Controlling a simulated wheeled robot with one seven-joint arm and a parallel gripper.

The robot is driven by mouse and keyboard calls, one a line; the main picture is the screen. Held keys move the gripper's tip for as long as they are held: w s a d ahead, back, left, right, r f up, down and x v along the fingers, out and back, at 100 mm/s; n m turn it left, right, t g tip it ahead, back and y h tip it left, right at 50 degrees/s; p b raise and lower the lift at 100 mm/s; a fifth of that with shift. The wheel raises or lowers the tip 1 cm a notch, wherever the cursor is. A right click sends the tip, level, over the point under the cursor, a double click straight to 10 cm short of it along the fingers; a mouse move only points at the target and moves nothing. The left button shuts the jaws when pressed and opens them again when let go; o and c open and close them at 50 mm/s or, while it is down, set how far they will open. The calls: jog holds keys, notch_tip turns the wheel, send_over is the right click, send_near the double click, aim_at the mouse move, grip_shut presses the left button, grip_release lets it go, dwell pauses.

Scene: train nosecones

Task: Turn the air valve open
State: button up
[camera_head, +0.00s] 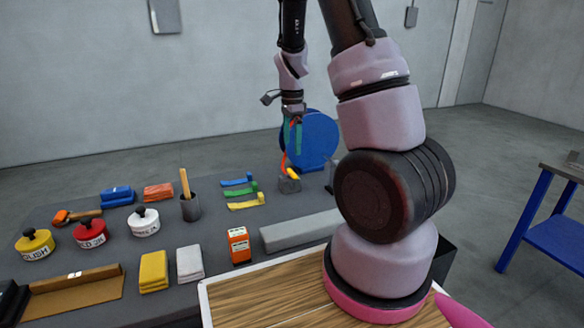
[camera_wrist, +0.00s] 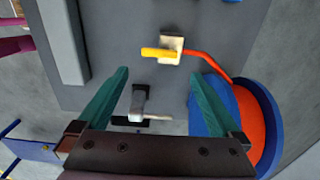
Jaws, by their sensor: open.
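The air valve is a small grey block with a yellow lever, in the head view (camera_head: 289,183) at the far right of the dark table. In the wrist view the valve's yellow lever (camera_wrist: 156,53) points left from the pale block (camera_wrist: 172,43), and a red hose (camera_wrist: 207,60) runs from it to the right. My gripper (camera_head: 292,148) hangs above the valve, fingers downward. In the wrist view my gripper (camera_wrist: 160,76) is open and empty, its two green fingers wide apart. The lever lies just beyond the fingertips, between them sideways, with no visible contact.
A blue hose reel (camera_head: 318,140) stands behind the valve, close to my gripper. A small grey fixture (camera_wrist: 139,103) shows between my fingers, lower down. Colored clips (camera_head: 243,192), a brush cup (camera_head: 190,208) and a grey bar (camera_head: 300,230) are on the table around it.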

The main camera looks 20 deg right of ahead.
aim_at(292, 173)
notch_tip(292, 173, down, 9)
jog(key=shift+f, duration=0.2)
jog(key=shift+c, duration=0.3)
jog(key=c, duration=1)
